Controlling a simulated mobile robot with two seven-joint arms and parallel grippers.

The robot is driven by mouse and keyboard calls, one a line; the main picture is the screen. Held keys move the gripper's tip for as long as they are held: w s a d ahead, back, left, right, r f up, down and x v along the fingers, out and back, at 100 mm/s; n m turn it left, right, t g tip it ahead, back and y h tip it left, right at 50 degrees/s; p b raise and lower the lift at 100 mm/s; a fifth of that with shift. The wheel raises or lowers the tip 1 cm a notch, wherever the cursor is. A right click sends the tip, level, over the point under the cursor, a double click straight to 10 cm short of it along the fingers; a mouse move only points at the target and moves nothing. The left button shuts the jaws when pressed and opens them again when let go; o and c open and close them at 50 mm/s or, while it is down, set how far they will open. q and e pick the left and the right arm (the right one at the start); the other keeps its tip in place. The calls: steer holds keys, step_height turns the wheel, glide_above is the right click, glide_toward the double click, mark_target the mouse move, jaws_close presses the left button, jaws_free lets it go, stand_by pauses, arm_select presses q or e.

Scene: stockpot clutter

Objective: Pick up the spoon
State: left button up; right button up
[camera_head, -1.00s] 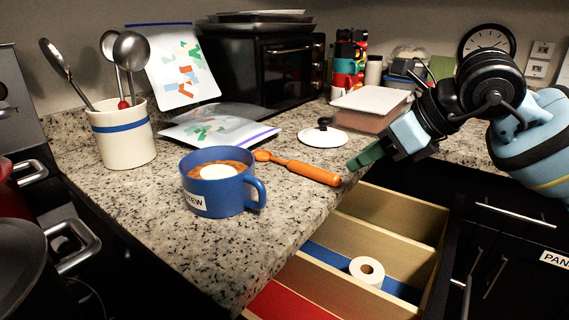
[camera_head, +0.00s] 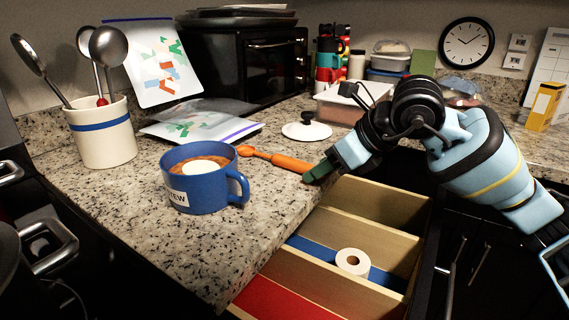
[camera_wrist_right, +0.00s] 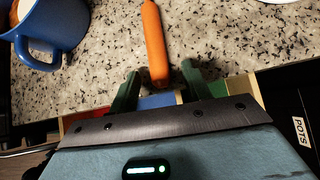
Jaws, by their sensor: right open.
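The orange spoon (camera_head: 275,158) lies on the speckled counter behind the blue mug (camera_head: 208,178), its bowl end to the left and its handle end near the counter's edge. My right gripper (camera_head: 314,173) is at the handle end, with its green fingers partly overlapping it in the head view. In the right wrist view the spoon's handle (camera_wrist_right: 154,40) points down between the two open green fingers (camera_wrist_right: 160,82), with a gap on both sides. I cannot tell the exact height of the fingers over the handle. My left gripper is not in view.
An open drawer (camera_head: 375,205) with a white roll (camera_head: 352,262) sits below the counter edge. A white lid (camera_head: 306,130) with a black knob lies behind the spoon. A utensil crock (camera_head: 102,135) stands at left. Bare counter lies in front of the mug.

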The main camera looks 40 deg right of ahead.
steer(key=shift+w+a+f, duration=0.1)
jaws_close()
stand_by(0.3)
